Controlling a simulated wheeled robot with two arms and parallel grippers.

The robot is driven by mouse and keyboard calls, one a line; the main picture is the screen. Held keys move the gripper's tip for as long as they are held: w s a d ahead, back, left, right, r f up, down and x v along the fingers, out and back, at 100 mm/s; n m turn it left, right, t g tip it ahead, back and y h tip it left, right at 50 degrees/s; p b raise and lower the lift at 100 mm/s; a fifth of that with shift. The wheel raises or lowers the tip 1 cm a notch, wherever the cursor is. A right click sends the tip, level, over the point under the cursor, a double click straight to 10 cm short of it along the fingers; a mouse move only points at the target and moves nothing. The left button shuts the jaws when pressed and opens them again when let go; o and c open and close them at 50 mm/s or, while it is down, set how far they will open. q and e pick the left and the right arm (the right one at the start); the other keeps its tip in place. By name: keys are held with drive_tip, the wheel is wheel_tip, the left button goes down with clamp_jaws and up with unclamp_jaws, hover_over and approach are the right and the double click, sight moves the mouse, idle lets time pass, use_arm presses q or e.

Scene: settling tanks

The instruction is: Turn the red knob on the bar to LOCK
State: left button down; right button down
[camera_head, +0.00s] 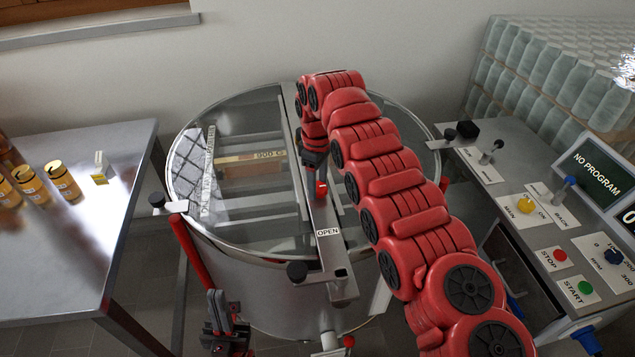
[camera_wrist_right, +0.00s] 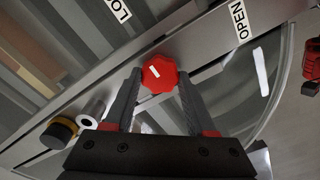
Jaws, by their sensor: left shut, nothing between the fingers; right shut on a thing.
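The red knob (camera_wrist_right: 160,73) sits on the metal bar (camera_wrist_right: 100,90) between the fingertips of my right gripper (camera_wrist_right: 158,82), which is shut on it. A short white mark on the knob's top lies slanted. The OPEN label (camera_wrist_right: 237,20) is right of the knob, and a partly cut-off label starting "LO" (camera_wrist_right: 118,10) is up and left. In the head view my right gripper (camera_head: 319,182) reaches down onto the bar (camera_head: 325,212), hiding most of the knob. My left gripper (camera_head: 218,300) is shut and empty, low in front of the tank.
The bar crosses a round tank (camera_head: 240,250) with a clear lid. A metal table (camera_head: 60,245) with several jars stands left. A control panel (camera_head: 545,215) with knobs and START and STOP buttons stands right. Stacked clear jars (camera_head: 545,75) fill the back right.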

sight(318, 187)
drive_tip(key=shift+c, duration=1.1)
unclamp_jaws()
wheel_tip(318, 187, up, 3)
drive_tip(key=shift+a, duration=0.1)
wheel_tip(318, 187, up, 14)
drive_tip(key=p, duration=1.3)
drive_tip(key=shift+r+p, duration=0.25)
drive_tip(key=shift+p, duration=0.05)
drive_tip(key=shift+f, duration=0.1)
